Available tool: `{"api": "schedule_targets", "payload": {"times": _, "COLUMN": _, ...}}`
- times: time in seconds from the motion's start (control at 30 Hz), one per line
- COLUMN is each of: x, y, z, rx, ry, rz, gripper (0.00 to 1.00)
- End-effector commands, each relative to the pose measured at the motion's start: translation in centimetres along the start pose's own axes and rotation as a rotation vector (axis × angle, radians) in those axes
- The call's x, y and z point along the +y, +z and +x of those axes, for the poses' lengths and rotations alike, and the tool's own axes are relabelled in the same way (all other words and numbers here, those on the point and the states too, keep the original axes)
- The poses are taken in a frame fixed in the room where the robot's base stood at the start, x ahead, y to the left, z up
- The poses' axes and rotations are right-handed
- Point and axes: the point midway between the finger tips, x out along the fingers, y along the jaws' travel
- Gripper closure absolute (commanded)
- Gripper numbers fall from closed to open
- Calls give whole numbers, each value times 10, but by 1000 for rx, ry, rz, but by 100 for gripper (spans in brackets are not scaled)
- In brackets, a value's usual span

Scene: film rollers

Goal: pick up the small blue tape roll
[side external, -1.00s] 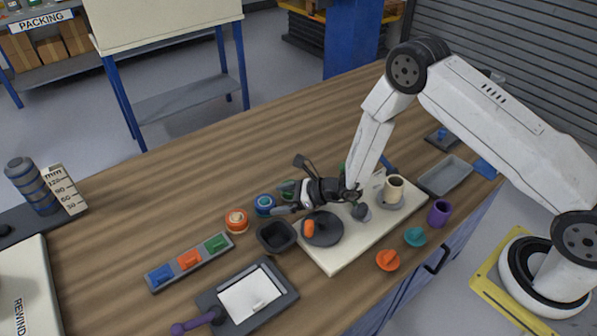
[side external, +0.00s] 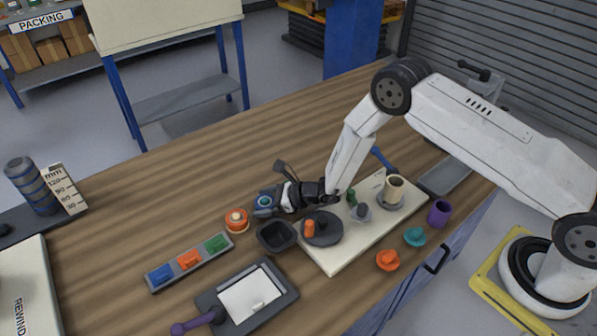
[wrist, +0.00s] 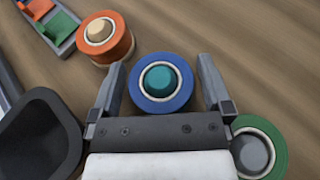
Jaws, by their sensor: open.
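The small blue tape roll (wrist: 182,96) has a white inner ring and a teal core, and lies on the wooden table. In the wrist view it is between the two fingers of my open gripper (wrist: 162,84), with a small gap on each side. In the side view the blue roll (side external: 264,202) shows only partly, with my gripper (side external: 265,205) around it. I cannot tell how far down the fingertips are beside it.
An orange roll (wrist: 103,38) sits just left of the blue one, and a green roll (wrist: 255,148) is close by my right finger. A black square bowl (side external: 277,236) stands near. A cream board (side external: 340,255) holds several parts. The table behind is clear.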

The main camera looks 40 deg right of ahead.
Motion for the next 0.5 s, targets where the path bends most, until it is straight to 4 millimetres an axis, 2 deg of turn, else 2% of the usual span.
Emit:
{"api": "schedule_targets", "payload": {"times": 0.33, "x": 0, "y": -3, "z": -1, "rx": 6, "ry": -1, "rz": 4, "gripper": 0}}
{"api": "schedule_targets", "payload": {"times": 0.5, "x": 0, "y": -3, "z": -1, "rx": 6, "ry": -1, "rz": 4, "gripper": 54}}
